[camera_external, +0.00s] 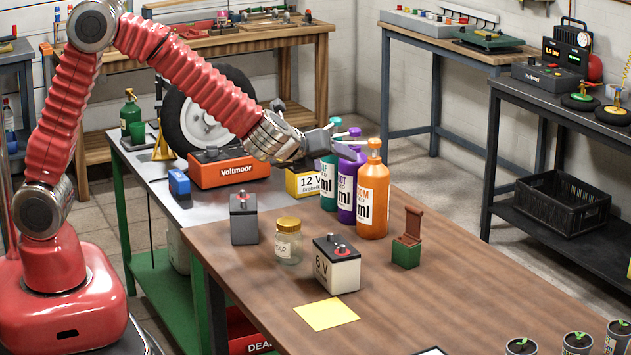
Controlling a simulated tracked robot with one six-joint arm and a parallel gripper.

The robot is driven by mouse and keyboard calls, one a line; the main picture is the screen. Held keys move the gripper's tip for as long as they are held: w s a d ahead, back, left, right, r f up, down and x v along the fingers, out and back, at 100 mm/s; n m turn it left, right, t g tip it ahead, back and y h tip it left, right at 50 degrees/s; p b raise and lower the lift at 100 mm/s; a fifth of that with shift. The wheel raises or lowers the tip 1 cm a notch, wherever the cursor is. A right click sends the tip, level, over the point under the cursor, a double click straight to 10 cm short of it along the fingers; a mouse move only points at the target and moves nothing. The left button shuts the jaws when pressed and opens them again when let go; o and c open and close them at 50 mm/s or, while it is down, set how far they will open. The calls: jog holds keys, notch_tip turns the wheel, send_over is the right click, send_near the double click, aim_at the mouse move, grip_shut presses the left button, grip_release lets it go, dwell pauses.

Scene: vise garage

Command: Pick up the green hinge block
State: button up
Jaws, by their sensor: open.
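The green hinge block (406,253) stands on the brown wooden table, right of the white 6 V battery. Its brown hinged part (412,222) stands raised above the green base. My gripper (345,140) is open and empty, high over the table near the tops of the bottles. It is above and to the left of the hinge block and well apart from it. The bottles partly overlap the gripper's fingers, so the exact gap between them is hard to see.
Purple, teal and orange bottles (372,205) stand close behind and left of the block. The 6 V battery (338,268), a glass jar (288,243) and a dark battery (244,222) stand further left. A yellow sheet (326,314) lies in front. The brown table (450,290) is clear right of the block.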

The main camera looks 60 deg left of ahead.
aim_at(414, 215)
jog(key=w+d+f+m+t+h, duration=0.1)
jog(key=w+d+f+m, duration=0.1)
jog(key=d+f+m, duration=0.2)
jog(key=w+d+f+m+t+h, duration=0.1)
jog(key=w+d+f+m+h, duration=0.1)
jog(key=d, duration=0.7)
jog(key=w+f+m, duration=0.1)
jog(key=m, duration=0.1)
jog(key=shift+w+d+f+m, duration=0.25)
jog(key=shift+d+f+m, duration=0.05)
jog(key=shift+f, duration=0.1)
jog(key=shift+w, duration=0.1)
jog(key=x, duration=0.8)
jog(key=shift+w, duration=0.15)
jog(key=shift+w, duration=0.1)
jog(key=x, duration=0.5)
jog(key=shift+w+a+r, duration=0.1)
jog(key=shift+c, duration=0.4)
